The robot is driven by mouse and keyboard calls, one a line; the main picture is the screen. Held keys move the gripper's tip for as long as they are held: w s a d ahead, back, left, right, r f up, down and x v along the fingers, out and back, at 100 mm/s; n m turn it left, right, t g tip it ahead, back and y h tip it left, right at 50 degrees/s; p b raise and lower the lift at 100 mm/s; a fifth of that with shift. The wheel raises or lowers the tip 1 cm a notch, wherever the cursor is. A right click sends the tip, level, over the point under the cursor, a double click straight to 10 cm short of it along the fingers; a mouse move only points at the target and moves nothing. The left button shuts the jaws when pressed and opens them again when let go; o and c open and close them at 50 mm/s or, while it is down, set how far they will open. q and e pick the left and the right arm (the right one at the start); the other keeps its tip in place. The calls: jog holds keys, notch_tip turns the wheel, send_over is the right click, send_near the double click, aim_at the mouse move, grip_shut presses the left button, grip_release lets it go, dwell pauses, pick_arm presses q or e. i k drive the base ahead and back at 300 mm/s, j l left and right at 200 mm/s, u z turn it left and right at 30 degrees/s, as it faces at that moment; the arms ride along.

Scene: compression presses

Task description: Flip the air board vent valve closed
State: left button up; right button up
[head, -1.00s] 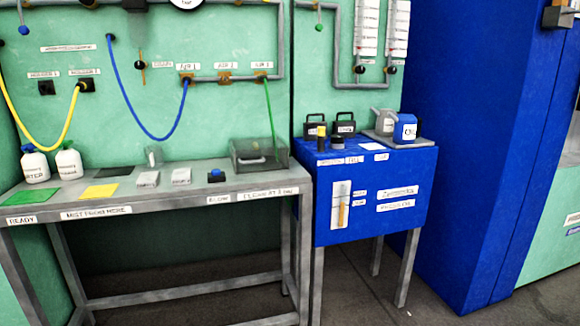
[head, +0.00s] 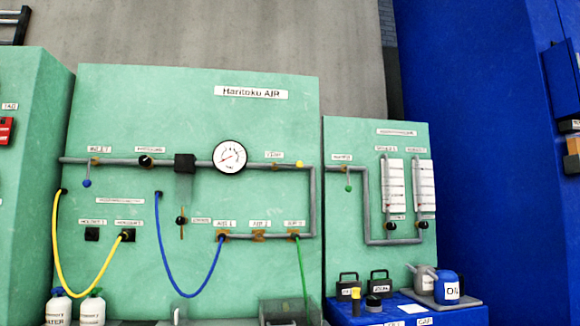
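The air board (head: 200,110) is a green panel titled "Haritoku AIR" in the head view. A grey pipe runs across it. To the right of the round gauge (head: 229,156), a small label that seems to read "VENT" (head: 274,154) sits above the pipe. The vent valve (head: 276,166) is a small brass-coloured fitting on the pipe below that label. A yellow knob (head: 299,164) shows just right of it, level with the pipe, so its lever appears to lie along the pipe. Neither of my grippers is in view.
A blue-knobbed valve (head: 87,183) hangs at the pipe's left end. A smaller green panel (head: 378,150) stands to the right, above a blue cabinet (head: 440,317) with cans. A tall blue wall fills the right.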

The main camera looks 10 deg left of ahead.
aim_at(299, 164)
jog(key=i+l+u, duration=0.25)
jog(key=i+l, duration=0.35)
jog(key=i+l+u, duration=0.3)
jog(key=i+l, duration=0.25)
jog(key=l, duration=0.15)
